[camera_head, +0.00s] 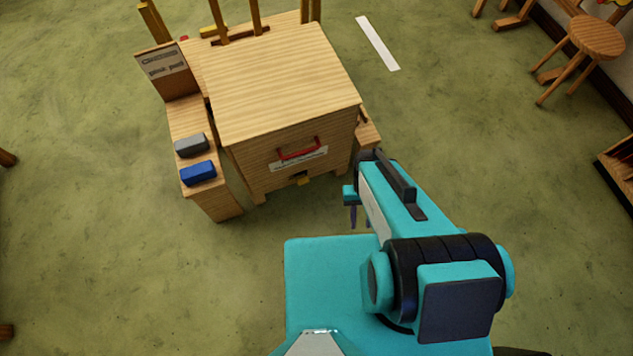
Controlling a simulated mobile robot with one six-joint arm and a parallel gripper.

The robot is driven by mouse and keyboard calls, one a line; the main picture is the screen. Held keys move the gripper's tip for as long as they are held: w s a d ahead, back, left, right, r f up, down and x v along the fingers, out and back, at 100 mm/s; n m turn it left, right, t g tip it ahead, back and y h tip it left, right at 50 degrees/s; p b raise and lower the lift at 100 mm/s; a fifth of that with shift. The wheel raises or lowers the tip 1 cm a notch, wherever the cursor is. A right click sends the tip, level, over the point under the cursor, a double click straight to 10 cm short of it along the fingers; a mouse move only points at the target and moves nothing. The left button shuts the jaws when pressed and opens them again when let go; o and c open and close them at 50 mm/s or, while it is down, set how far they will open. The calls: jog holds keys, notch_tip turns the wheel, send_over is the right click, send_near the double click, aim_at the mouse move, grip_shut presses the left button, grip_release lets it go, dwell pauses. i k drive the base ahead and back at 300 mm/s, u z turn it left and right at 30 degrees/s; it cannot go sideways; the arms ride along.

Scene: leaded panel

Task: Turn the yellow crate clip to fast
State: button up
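A wooden crate (285,85) with a flat plank top stands at the upper middle. Its front has a red handle (299,150) over a pale label strip.
A side shelf on the crate's left carries a grey block (192,144) and a blue block (198,173). A sign (163,67) stands behind them. Another yellow piece (208,31) lies at the back. A stool (594,40) stands far right. The green floor before the crate is clear.

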aim_at(302, 180)
jog(key=u, duration=0.45)
jog(key=k, duration=0.2)
jog(key=z, duration=2.8)
jog(key=k, duration=2.3)
jog(key=u, duration=0.05)
